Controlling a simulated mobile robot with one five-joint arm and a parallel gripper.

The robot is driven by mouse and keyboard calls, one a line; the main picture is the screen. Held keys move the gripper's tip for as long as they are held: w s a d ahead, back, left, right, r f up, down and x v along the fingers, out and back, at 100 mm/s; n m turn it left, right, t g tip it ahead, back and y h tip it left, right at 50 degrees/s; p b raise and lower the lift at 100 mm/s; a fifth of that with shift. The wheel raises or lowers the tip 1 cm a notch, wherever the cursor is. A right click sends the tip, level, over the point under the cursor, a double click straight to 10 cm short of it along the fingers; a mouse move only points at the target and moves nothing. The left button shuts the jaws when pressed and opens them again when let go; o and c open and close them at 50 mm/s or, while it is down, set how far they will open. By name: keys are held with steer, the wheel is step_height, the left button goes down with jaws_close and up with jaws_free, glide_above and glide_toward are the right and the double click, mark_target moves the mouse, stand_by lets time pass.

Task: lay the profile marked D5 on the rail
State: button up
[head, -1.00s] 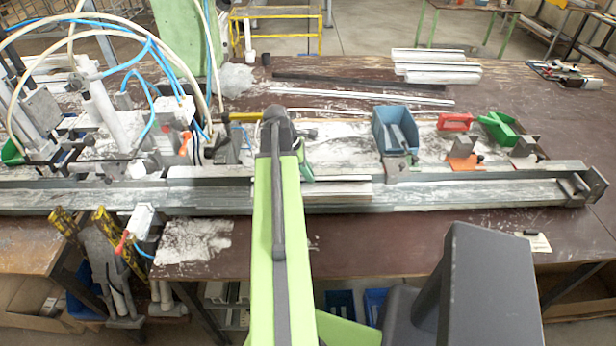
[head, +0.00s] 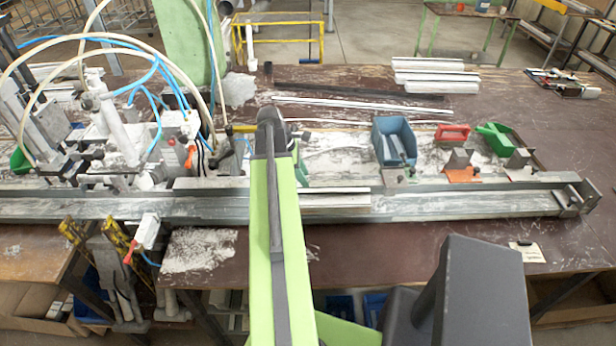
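Several pale profiles (head: 436,77) lie stacked at the back right of the bench in the head view. A long pale profile (head: 360,106) and a dark one (head: 365,91) lie farther left. I cannot read a D5 mark on any of them. The long metal rail (head: 450,207) runs across the front of the bench. A short pale strip (head: 336,200) lies along the rail just right of my arm; I cannot tell if it is a profile. My green arm reaches forward over the rail. Its dark end hides my gripper, so its fingers and any held thing are not visible.
Clamps, white cylinders and looping hoses crowd the left. An end block (head: 574,196) closes the rail's right end. Bare brown bench (head: 540,110) shows at right.

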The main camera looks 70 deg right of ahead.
steer(key=d+p+v, duration=0.1)
steer(key=p+v, duration=0.3)
steer(key=v, duration=0.2)
steer(key=shift+a+r, duration=0.2)
steer(key=shift+a, duration=0.35)
steer(key=shift+w, duration=0.15)
steer(key=w+a+f+m+t, duration=0.2)
steer(key=w+a+t, duration=0.1)
steer(key=w+a, duration=2.25)
steer(key=w+a+m+t+y, duration=0.1)
steer(key=w+a, duration=0.2)
steer(key=a, duration=1.3)
steer(key=w+a+m+y, duration=0.1)
steer(key=w+a, duration=0.1)
steer(key=a, duration=1.3)
step_height(320, 180, down, 10)
steer(key=b, duration=0.9)
steer(key=shift+w+r+b, duration=0.2)
steer(key=shift+w+b, duration=0.1)
